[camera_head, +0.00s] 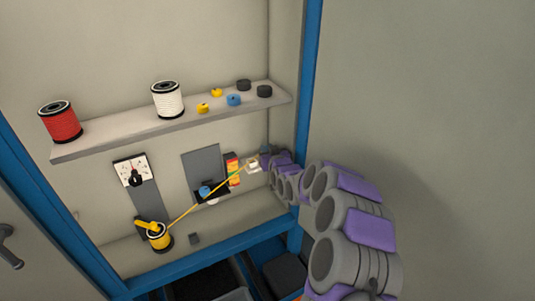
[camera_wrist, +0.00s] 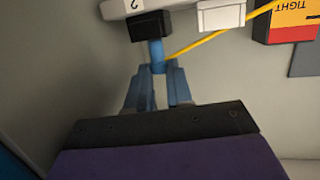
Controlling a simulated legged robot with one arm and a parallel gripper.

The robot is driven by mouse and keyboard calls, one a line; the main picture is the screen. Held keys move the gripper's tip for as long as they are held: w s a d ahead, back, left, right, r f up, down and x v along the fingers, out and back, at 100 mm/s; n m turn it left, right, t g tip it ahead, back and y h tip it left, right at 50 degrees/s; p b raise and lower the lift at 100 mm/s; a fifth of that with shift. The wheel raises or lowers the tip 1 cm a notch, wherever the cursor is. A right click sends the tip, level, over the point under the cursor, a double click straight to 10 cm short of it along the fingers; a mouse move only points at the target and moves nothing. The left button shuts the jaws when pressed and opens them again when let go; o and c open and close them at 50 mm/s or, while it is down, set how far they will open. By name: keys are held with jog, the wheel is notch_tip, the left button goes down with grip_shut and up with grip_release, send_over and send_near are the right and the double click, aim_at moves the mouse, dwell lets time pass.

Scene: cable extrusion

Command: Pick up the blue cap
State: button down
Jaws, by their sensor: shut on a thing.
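My gripper (camera_wrist: 157,88) has its two blue-grey fingers on either side of a small blue cylindrical piece (camera_wrist: 157,55), which looks like a blue cap. It is shut on this piece. The piece touches or sits against a black block (camera_wrist: 151,24) on a white part. In the head view my gripper (camera_head: 264,160) is small beside the white part (camera_head: 253,164), and the held piece cannot be made out there. Another blue cap (camera_head: 233,100) lies on the shelf (camera_head: 130,138). A blue round part (camera_head: 205,190) shows at the dark panel below.
A yellow cable (camera_head: 205,195) runs from the yellow spool (camera_head: 159,237) up to the white part. A red-yellow label (camera_head: 233,170) is left of my gripper. Red (camera_head: 60,122) and white (camera_head: 168,100) spools and yellow and black caps stand on the shelf. A blue frame post (camera_head: 309,80) stands close by.

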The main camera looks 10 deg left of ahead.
notch_tip(320, 180, up, 2)
jog(key=shift+r, duration=0.1)
jog(key=s+d+p, duration=0.1)
jog(key=s+p, duration=0.2)
jog(key=s, duration=1.3)
jog(key=shift+d+r, duration=0.15)
jog(key=shift+r, duration=0.25)
jog(key=shift+d, duration=0.1)
